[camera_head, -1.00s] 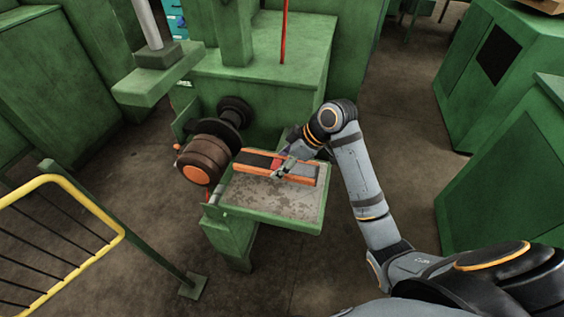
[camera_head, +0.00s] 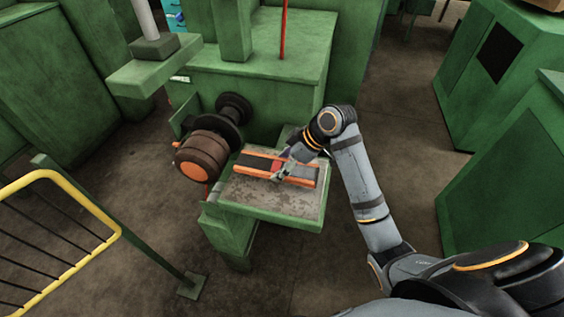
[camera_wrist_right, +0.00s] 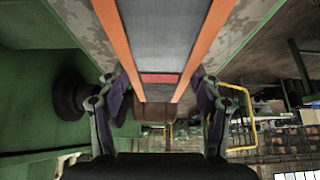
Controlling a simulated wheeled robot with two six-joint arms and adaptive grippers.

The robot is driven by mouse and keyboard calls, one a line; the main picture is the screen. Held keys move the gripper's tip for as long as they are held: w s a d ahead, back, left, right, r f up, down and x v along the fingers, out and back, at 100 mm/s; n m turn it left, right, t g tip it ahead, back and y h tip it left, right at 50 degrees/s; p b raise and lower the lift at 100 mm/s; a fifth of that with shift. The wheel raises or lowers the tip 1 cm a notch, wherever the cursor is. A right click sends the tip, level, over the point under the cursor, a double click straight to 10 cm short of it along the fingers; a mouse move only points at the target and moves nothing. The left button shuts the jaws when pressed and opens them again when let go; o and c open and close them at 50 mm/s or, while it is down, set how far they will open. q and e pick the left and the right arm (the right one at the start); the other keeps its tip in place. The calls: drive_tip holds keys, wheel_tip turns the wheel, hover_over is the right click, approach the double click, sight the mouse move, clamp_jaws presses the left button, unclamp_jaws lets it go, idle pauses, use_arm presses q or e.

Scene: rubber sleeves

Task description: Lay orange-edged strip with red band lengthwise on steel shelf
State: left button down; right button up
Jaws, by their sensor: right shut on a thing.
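The orange-edged strip (camera_head: 254,162) is dark grey with orange long edges and a red band near its middle. It lies lengthwise over the steel shelf (camera_head: 262,197), along the shelf's back part; whether it touches the steel I cannot tell. My right gripper (camera_head: 279,174) is shut on the strip at the red band. In the right wrist view, the strip (camera_wrist_right: 166,40) runs between the two fingers of the gripper (camera_wrist_right: 154,92), with the red band (camera_wrist_right: 160,78) near the fingertips. My left gripper is not in view.
A brown roller (camera_head: 203,155) with an orange end sits left of the shelf on the green machine (camera_head: 255,75). A yellow rail (camera_head: 85,200) stands at lower left. Bare shelf lies in front of the strip. Green cabinets (camera_head: 510,150) stand at right.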

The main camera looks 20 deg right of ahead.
drive_tip(key=shift+d+f+b, duration=0.1)
drive_tip(key=shift+f+b, duration=0.4)
drive_tip(key=shift+f, duration=0.95)
drive_tip(key=o, duration=1.3)
drive_tip(key=shift+o, duration=0.3)
drive_tip(key=v, duration=1.1)
drive_tip(key=shift+s+d+r, duration=0.1)
drive_tip(key=shift+d+r, duration=0.05)
drive_tip(key=shift+d, duration=0.05)
drive_tip(key=shift+s+r, duration=0.1)
drive_tip(key=shift+r, duration=0.2)
